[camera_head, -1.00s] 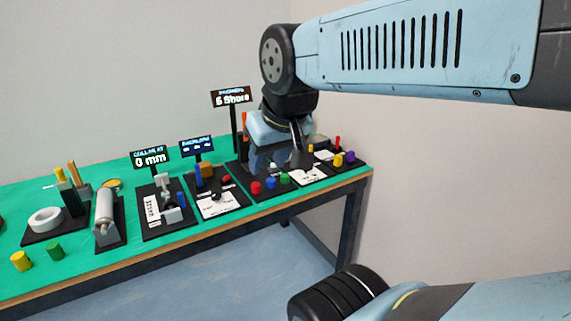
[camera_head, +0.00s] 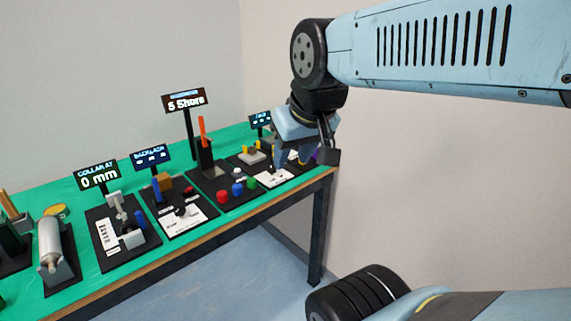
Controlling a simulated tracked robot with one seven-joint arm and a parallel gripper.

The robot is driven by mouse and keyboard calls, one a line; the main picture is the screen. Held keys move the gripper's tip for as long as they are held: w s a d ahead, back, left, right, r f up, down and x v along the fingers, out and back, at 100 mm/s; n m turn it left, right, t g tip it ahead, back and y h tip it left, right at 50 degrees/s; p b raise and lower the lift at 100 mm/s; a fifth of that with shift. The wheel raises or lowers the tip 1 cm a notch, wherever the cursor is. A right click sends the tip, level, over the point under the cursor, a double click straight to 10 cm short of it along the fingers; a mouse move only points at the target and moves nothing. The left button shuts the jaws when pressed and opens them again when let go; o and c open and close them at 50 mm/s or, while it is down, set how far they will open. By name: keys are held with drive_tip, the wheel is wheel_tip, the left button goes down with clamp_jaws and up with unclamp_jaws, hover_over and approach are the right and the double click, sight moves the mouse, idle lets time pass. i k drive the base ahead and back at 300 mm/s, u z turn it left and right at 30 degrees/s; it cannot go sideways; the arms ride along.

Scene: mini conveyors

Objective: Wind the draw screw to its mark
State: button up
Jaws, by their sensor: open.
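My gripper (camera_head: 293,153) is at the far right end of the green bench, in front of the last station there. It appears empty, and its jaws are open. The gripper hides part of that last station, which has a small dark sign (camera_head: 260,119) and a white card (camera_head: 273,178). I cannot tell which part on the bench is the draw screw, and no mark for it can be made out. The collar station (camera_head: 110,258) has a sign reading 0 mm (camera_head: 98,176) and a small grey mechanism (camera_head: 121,211).
A grey roller (camera_head: 52,250) stands left. Open floor (camera_head: 240,285) lies in front.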

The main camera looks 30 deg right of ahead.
sight(272, 170)
drive_tip(key=u, duration=1.5)
drive_tip(key=i, duration=0.1)
drive_tip(key=z, duration=2.7)
drive_tip(key=k, duration=0.5)
drive_tip(key=u, duration=1.1)
drive_tip(key=i, duration=1)
drive_tip(key=z, duration=0.05)
